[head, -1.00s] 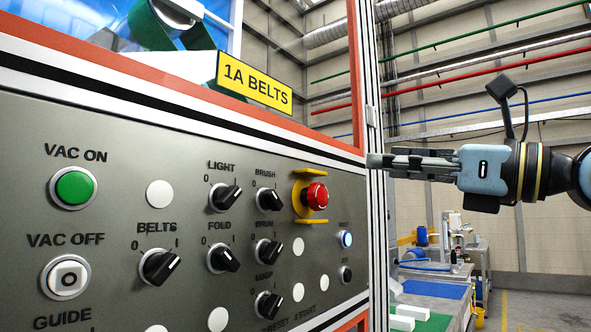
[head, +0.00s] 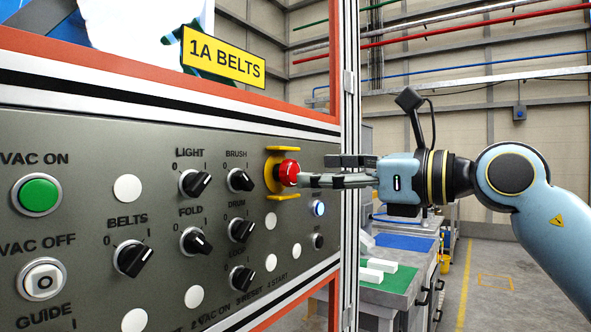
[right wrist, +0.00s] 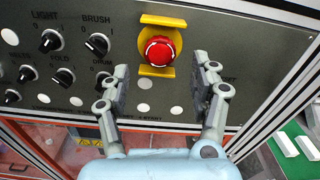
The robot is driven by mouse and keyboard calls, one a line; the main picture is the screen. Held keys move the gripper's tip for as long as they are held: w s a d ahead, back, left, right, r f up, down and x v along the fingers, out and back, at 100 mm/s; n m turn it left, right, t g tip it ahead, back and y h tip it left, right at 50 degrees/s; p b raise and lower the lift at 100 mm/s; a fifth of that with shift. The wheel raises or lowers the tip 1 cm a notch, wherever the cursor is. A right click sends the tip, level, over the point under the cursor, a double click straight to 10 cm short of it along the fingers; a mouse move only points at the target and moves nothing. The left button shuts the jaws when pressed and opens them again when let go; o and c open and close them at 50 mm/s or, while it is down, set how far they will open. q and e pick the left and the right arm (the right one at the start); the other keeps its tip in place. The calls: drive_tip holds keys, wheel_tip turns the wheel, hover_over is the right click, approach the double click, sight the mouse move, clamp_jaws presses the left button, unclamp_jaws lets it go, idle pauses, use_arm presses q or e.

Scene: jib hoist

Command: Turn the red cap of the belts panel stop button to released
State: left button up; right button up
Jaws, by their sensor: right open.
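The red stop button cap (head: 288,172) sits in a yellow guard (head: 272,174) on the grey belts panel (head: 80,200), under the yellow 1A BELTS sign (head: 224,57). My right gripper (head: 322,172) comes in from the right, level with the cap, its fingertips close to it. In the right wrist view the red cap (right wrist: 160,50) lies ahead, between the lines of the two open fingers (right wrist: 160,80). The fingers are empty, and I cannot tell whether any tip touches the cap. The left gripper is not in view.
Black rotary knobs (head: 240,180) lie left of the button, and a lit blue button (head: 318,208) lies below right. The metal frame post (head: 349,120) edges the panel. A bench with white blocks (head: 378,268) stands behind on the right.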

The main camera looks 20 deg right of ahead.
sight(295, 174)
drive_tip(key=p+x, duration=0.1)
drive_tip(key=x, duration=0.3)
drive_tip(key=shift+w+a+r, duration=0.1)
drive_tip(key=shift+w+a, duration=0.1)
drive_tip(key=shift+a, duration=0.05)
drive_tip(key=shift+w+a, duration=0.25)
drive_tip(key=shift+w, duration=0.1)
drive_tip(key=c, duration=1.2)
drive_tip(key=m+p, duration=0.2)
drive_tip(key=shift+p, duration=0.4)
